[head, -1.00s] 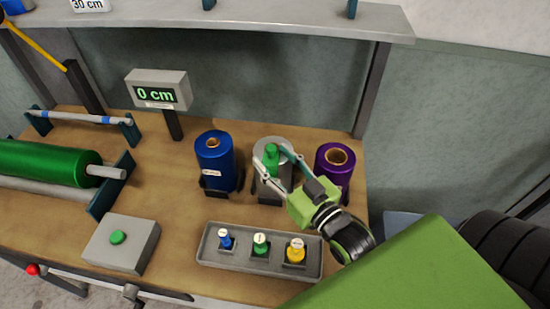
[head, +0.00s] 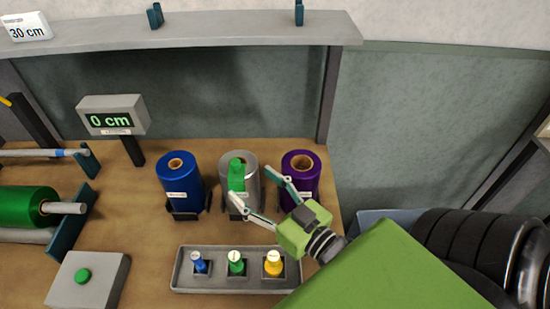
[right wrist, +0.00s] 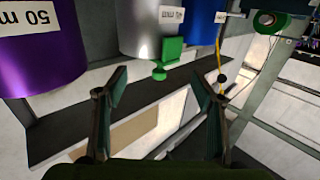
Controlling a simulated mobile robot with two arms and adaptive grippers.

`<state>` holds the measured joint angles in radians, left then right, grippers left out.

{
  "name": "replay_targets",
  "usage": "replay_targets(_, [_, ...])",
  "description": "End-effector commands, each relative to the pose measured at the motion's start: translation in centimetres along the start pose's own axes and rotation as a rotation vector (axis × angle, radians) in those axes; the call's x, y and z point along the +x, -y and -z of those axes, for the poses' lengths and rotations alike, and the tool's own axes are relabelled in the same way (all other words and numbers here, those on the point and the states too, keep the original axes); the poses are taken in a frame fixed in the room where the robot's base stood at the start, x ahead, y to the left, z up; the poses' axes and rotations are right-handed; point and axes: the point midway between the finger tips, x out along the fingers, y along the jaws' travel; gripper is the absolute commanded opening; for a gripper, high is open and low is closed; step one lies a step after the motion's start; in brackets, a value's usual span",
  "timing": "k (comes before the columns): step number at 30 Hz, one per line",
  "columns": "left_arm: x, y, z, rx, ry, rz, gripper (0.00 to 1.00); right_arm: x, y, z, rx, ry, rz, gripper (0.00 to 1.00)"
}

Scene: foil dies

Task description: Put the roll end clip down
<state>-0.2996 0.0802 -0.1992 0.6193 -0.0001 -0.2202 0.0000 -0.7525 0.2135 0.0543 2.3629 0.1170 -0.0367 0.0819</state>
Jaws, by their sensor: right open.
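The green roll end clip (head: 237,174) is at the front of the silver roll (head: 250,182), the middle one of three standing rolls. In the right wrist view the clip (right wrist: 170,52) shows a flat block above a rounded knob, in front of the silver roll. My right gripper (head: 254,190) is open and empty, its fingers spread just in front of and to the right of the clip. In the right wrist view, the open fingers (right wrist: 160,85) have a clear gap between them and the clip lies beyond their tips. My left gripper is not in view.
A blue roll (head: 180,183) stands left and a purple roll (head: 300,182) right of the silver one. A grey tray (head: 215,284) with blue, green and yellow stamp-like pieces lies in front. A display (head: 112,116) reads 0 cm. A button box (head: 88,285) sits front left.

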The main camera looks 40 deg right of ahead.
Motion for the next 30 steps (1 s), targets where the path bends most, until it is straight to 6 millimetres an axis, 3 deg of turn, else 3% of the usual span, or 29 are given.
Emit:
replay_targets(6, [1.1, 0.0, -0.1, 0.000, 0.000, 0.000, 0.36, -3.6, 0.0, -0.3, 0.000, 0.004, 0.000, 0.62])
replay_targets(12, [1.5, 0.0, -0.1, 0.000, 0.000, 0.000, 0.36, -5.7, 0.0, -0.2, 0.001, 0.003, 0.000, 0.62])
replay_targets(30, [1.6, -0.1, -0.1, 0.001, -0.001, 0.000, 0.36, -6.5, 0.0, 0.1, 0.001, -0.001, 0.000, 0.62])
